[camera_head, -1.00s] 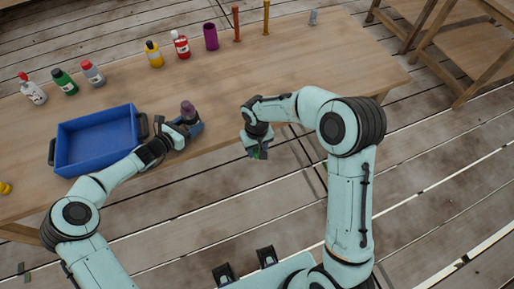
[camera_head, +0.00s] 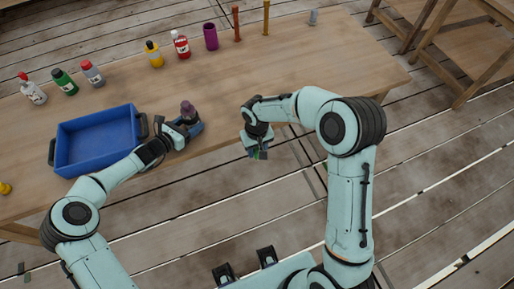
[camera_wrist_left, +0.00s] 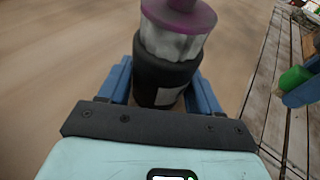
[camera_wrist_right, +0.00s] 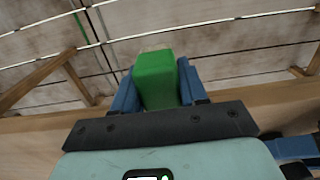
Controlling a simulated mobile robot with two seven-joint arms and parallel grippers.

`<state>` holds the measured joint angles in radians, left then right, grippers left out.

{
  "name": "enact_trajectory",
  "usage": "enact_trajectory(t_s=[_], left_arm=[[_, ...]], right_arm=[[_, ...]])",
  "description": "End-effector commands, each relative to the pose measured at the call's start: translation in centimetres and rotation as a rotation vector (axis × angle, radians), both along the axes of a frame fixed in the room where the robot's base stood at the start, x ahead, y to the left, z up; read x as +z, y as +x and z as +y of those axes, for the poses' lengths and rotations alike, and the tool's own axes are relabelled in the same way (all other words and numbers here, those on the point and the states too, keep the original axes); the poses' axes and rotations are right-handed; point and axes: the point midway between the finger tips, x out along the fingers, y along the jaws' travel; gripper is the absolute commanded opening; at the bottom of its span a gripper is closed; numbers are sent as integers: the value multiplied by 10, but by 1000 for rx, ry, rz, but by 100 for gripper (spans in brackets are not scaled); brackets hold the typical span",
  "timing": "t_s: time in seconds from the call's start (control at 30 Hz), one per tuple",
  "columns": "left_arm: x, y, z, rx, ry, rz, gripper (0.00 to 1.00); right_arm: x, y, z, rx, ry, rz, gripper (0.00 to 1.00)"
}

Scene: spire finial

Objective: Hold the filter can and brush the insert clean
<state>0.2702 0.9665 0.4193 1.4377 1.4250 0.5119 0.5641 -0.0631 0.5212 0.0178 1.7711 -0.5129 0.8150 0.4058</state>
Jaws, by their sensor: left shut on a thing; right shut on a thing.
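The filter can (camera_wrist_left: 165,75) is a dark can with a pale grey insert (camera_wrist_left: 172,40) and a purple top (camera_wrist_left: 180,12). It stands upright between the blue fingers of my left gripper (camera_head: 184,128), which is shut on it. In the head view the can (camera_head: 188,110) is just right of the blue tray. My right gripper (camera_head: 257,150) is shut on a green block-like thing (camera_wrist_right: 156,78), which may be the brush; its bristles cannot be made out. It is held at the table's front edge, to the right of and apart from the can.
An empty blue tray (camera_head: 70,128) lies left of the can. Several bottles, a purple cup (camera_head: 210,36) and two upright brown sticks stand along the back of the table (camera_head: 310,75). The table's middle right is clear. Another wooden table (camera_head: 468,50) stands at the far right.

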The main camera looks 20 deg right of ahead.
Motion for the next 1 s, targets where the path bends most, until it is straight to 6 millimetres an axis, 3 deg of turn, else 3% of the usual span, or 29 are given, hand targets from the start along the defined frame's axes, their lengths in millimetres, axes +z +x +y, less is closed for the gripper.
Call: enact_trajectory(t_s=[0.37, 0.5, 0.67, 0.8, 1.0], left_arm=[[0, 0, 0, 0, -1, -1, 47], [0, 0, 0, 0, -1, -1, 47], [0, 0, 0, 0, -1, -1, 47], [0, 0, 0, 0, -1, -1, 47], [0, 0, 0, 0, -1, -1, 47]], right_arm=[[0, 0, 0, 0, 0, 0, 18], [4, 9, 4, 4, 0, -10, 18], [25, 48, 22, 15, 2, -58, 18], [59, 94, 50, 25, 5, -121, 18], [116, 142, 98, 29, 6, -215, 18]])
